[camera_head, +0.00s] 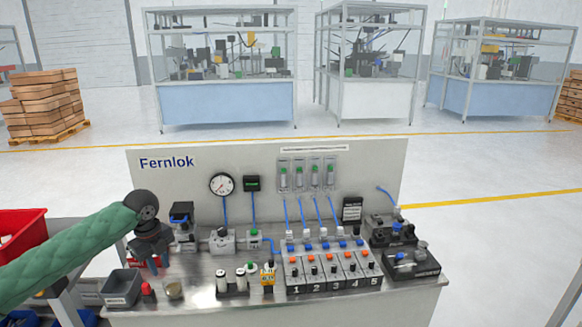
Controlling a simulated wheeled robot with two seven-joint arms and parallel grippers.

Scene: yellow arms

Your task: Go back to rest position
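My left arm, in a green quilted cover, comes in from the left edge. Its black wrist bends down at the left end of the workbench (205,292). My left gripper (154,264) points down there, above the bench top near a grey bin (122,284) and a small red piece (148,291). The fingers are small and dark, so I cannot tell whether they are open or shut, or whether they hold anything. My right arm and gripper are out of view.
The bench carries a Fernlok back panel (265,170) with a gauge (222,184) and blue tubes. Numbered valve stations (333,270) stand at centre right, and black fixtures (412,262) at the right end. A red bin (20,232) is at the left. Floor right of the bench is clear.

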